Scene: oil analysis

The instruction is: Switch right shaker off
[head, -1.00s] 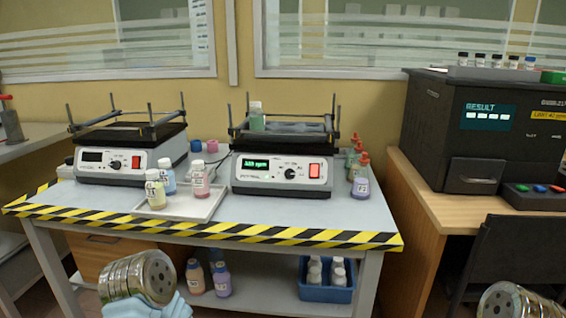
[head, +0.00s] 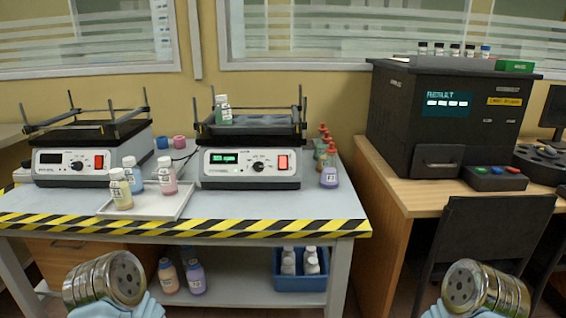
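The right shaker (head: 213,180) stands on the table with its green display (head: 223,158) lit and its red rocker switch (head: 283,162) bright. A bottle with green liquid (head: 222,108) stands on its platform. The left shaker (head: 60,176) has a dark display and a duller red switch (head: 99,161). Metal links of my two arms show at the bottom left and bottom right, in front of the table and well apart from both shakers. No fingers of either gripper show.
A white tray (head: 150,206) with several bottles sits in front, between the shakers. Several red-capped bottles and a purple bottle (head: 329,173) stand right of the right shaker. A black analyser (head: 395,130) and a chair (head: 490,232) are at the right. The table's striped front edge is clear.

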